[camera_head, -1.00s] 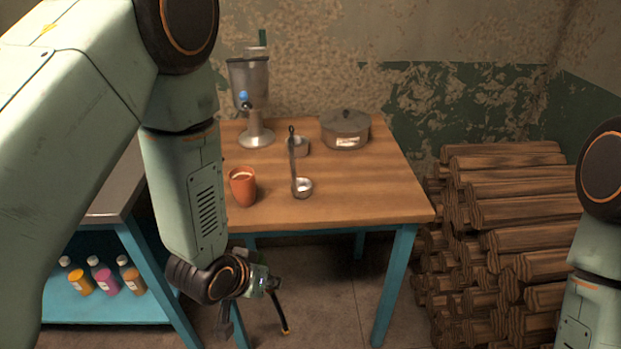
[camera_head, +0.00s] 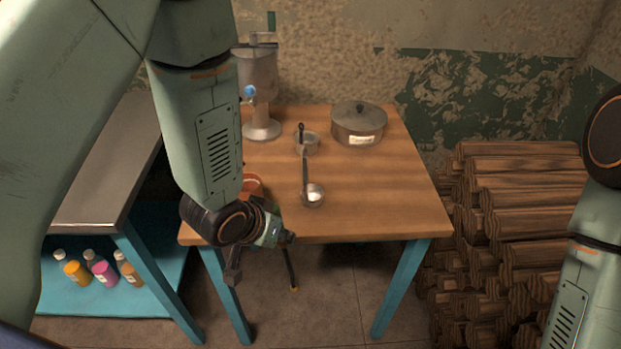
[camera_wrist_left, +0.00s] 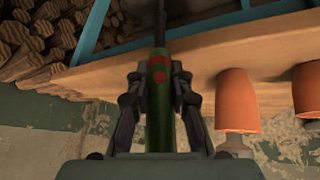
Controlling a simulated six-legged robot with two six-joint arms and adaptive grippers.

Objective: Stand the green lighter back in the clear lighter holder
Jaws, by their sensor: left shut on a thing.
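My left gripper (camera_head: 270,236) is shut on the green lighter, in front of the table's near left edge. In the left wrist view, the lighter's green body with red marks (camera_wrist_left: 158,90) stands between the fingers, and its dark nozzle runs to the top edge. In the head view the dark nozzle (camera_head: 289,265) points down, slightly tilted, and ends in a yellowish tip in front of the table. The clear lighter holder cannot be made out in either view. My right gripper is out of view; only part of the right arm shows.
The wooden table (camera_head: 390,205) bears an orange cup (camera_head: 252,184), mostly hidden by my left arm, a ladle (camera_head: 312,193), a small pot (camera_head: 308,145), a lidded pot (camera_head: 357,124) and a metal dispenser (camera_head: 260,90). A metal-topped side table (camera_head: 105,170) stands left, stacked logs (camera_head: 510,210) right.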

